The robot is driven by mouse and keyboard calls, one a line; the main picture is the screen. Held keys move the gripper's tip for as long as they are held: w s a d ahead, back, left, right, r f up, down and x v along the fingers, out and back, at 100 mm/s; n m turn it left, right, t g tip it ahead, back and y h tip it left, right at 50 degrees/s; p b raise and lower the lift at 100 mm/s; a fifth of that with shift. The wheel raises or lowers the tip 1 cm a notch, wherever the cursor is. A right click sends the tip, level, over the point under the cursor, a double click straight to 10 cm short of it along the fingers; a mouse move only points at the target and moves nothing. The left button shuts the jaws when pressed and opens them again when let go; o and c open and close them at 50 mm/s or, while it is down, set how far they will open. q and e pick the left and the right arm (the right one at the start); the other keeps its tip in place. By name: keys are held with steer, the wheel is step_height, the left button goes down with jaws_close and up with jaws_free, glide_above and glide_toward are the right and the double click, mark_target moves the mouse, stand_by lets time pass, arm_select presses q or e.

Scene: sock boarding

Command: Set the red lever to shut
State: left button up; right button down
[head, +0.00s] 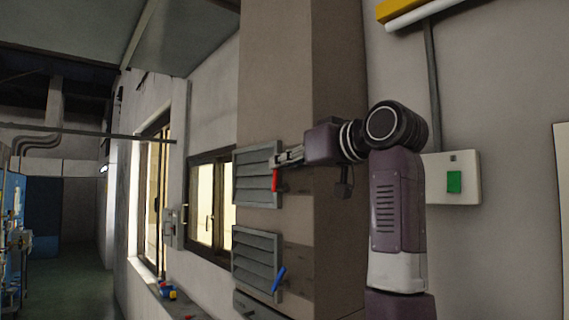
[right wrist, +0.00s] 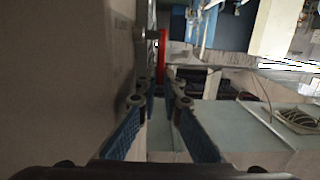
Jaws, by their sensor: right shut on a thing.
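The red lever (head: 275,181) hangs down at the right edge of the upper grey louvred vent (head: 254,186) on the pillar. My right gripper (head: 283,160) reaches in from the right at the lever's upper part and is shut on it. In the right wrist view the red lever (right wrist: 162,45) runs down to the tips of my right gripper (right wrist: 160,88); the exact contact is hard to make out. My left gripper is not in view.
A lower louvred vent (head: 252,262) has a blue lever (head: 279,279), tilted. A grey box with a green switch (head: 454,182) is on the wall at right. Windows (head: 205,200) and a ledge with small coloured things (head: 168,292) lie to the left.

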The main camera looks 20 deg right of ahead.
steer(key=shift+w+a+r+g+h, duration=0.1)
steer(key=shift+w+r+g+h, duration=0.25)
steer(key=shift+g, duration=0.55)
steer(key=c, duration=2.4)
jaws_free()
steer(key=shift+w, duration=0.1)
steer(key=shift+f, duration=0.1)
steer(key=v, duration=1.2)
